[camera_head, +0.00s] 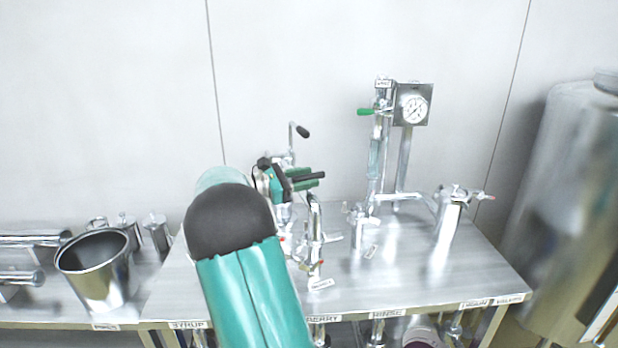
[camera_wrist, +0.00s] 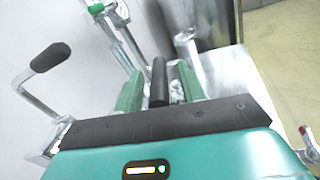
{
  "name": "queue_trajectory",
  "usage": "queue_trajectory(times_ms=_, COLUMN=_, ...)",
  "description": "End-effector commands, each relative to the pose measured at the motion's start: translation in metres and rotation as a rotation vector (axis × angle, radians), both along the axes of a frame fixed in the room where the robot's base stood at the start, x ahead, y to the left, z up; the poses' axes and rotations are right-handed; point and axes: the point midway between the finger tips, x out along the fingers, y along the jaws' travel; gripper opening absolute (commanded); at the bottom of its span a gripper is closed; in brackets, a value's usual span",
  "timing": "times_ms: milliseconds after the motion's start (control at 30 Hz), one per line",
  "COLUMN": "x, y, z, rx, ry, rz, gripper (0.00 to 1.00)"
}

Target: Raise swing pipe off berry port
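My gripper (camera_head: 315,177) is above the middle of the steel table in the head view. In the wrist view its two green fingers (camera_wrist: 159,70) stand apart, with a black handle (camera_wrist: 158,88) between them. Narrow gaps show on both sides of the handle, so the fingers do not look closed on it. A curved steel pipe (camera_head: 315,222), probably the swing pipe, comes down below the gripper onto the fittings behind the BERRY label (camera_head: 323,319). My arm and gripper hide its upper part and its link to the handle. The berry port's mouth cannot be made out.
A crank with a black grip (camera_head: 302,131) rises just behind my gripper; it also shows in the wrist view (camera_wrist: 50,57). A pressure gauge (camera_head: 414,109) and a green-handled valve (camera_head: 366,112) stand right of it. A steel bucket (camera_head: 93,268) is at left. A tank (camera_head: 570,200) stands at right.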

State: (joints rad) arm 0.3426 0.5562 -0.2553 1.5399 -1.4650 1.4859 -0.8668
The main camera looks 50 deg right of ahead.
Motion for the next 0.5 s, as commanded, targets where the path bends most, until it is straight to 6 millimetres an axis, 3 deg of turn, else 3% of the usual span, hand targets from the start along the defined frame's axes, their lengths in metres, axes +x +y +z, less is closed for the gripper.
queue_trajectory(times_ms=133, x=-0.0053, y=-0.0113, z=-0.0002, rx=0.0, ry=0.0, rz=0.002, gripper=0.4)
queue_trajectory(times_ms=433, x=-0.0055, y=-0.0129, z=-0.0001, rx=-0.001, ry=0.0, rz=0.003, gripper=0.4)
queue_trajectory(times_ms=500, x=-0.0055, y=-0.0129, z=-0.0001, rx=-0.001, ry=0.0, rz=0.003, gripper=0.28)
